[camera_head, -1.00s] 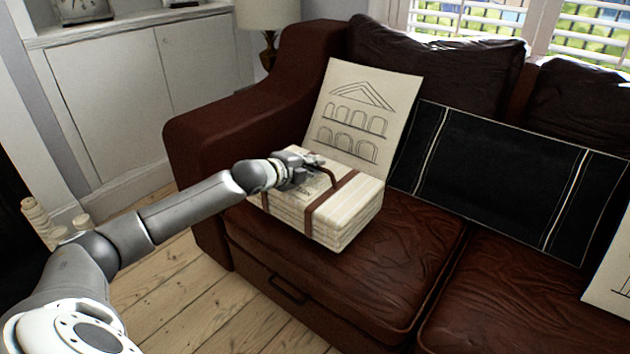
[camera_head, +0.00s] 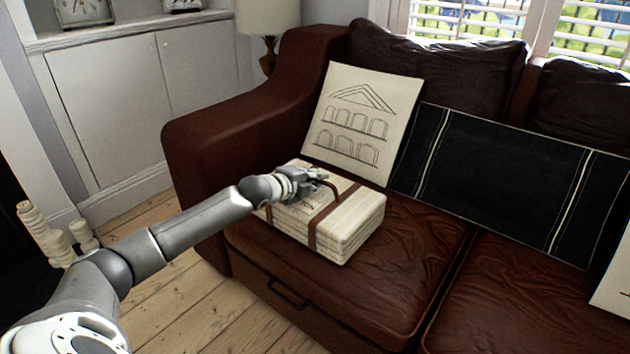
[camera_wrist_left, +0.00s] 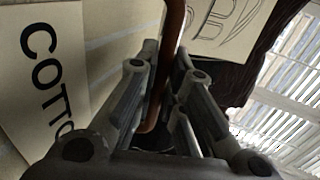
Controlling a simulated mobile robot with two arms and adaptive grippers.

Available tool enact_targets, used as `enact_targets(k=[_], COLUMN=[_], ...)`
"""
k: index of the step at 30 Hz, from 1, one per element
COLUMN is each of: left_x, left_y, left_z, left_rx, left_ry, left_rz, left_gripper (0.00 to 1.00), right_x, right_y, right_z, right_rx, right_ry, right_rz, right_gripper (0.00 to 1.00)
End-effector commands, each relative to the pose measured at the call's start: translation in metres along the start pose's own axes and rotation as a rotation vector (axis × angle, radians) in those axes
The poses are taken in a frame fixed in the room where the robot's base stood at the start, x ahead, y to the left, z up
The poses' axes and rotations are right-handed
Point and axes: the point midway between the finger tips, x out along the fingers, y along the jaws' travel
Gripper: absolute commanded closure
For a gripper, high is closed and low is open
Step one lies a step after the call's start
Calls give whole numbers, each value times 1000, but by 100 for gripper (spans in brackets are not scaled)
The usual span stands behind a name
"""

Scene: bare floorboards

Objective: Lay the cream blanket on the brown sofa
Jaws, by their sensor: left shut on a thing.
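The cream blanket (camera_head: 349,229) is a folded, strapped bundle with brown bands and a brown handle. It is at the left seat of the brown sofa (camera_head: 400,262), close to the left armrest; whether it fully rests on the cushion I cannot tell. My left gripper (camera_head: 318,182) is at the top of the bundle, shut on its brown handle. In the left wrist view the handle (camera_wrist_left: 172,60) runs between the fingers, and a label (camera_wrist_left: 42,75) with dark letters shows on the blanket (camera_wrist_left: 118,45). My right gripper is not in view.
A cream cushion with a building drawing (camera_head: 362,122) stands right behind the blanket. A long black cushion (camera_head: 500,180) leans along the backrest to the right. The front of the left seat is clear. Cream turned objects (camera_head: 45,235) stand at the left.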

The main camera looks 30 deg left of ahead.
Motion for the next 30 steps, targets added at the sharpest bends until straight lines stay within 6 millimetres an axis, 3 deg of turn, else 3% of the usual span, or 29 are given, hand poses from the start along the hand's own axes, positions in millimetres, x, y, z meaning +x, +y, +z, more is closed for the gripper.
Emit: enact_targets(k=[2, 3, 7, 20, 30], left_x=[0, 0, 0, -4, -46], left_y=[-4, 1, 1, 0, 0], left_z=[0, 0, 0, 0, 1], left_rx=[0, 0, 0, 1, 4], left_ry=[1, 0, 0, 0, -2], left_rz=[-8, 1, 1, 1, 5], left_gripper=[100, 86, 69, 68, 68], right_x=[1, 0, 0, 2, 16], right_y=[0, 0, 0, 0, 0], right_z=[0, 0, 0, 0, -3], right_rx=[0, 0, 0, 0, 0], right_ry=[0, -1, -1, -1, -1], right_rz=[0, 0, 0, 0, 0], right_gripper=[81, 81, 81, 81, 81])
